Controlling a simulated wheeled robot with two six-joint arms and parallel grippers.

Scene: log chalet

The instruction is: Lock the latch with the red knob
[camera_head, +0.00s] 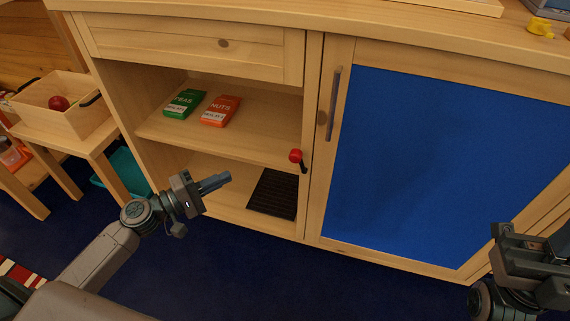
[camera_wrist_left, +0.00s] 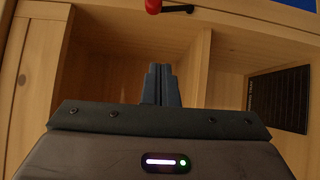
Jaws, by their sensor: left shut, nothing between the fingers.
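The latch has a round red knob (camera_head: 296,156) and a short dark lever (camera_head: 304,167). It sits on the wooden upright between the open shelves and the blue-panelled door (camera_head: 440,160). In the left wrist view the red knob (camera_wrist_left: 153,6) shows at the top edge, with the dark lever (camera_wrist_left: 177,9) reaching right from it. My left gripper (camera_head: 220,180) is shut and empty, in front of the lower shelf, left of and below the knob and apart from it. Its closed fingers (camera_wrist_left: 161,74) show in the wrist view. My right gripper (camera_head: 525,242) is at the lower right; its fingers are unclear.
The door looks closed and has a dark vertical handle (camera_head: 333,104). A green box (camera_head: 184,103) and an orange box (camera_head: 220,111) lie on the upper shelf. A dark slatted mat (camera_head: 273,193) lies on the lower shelf. A wooden crate (camera_head: 62,122) stands left.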

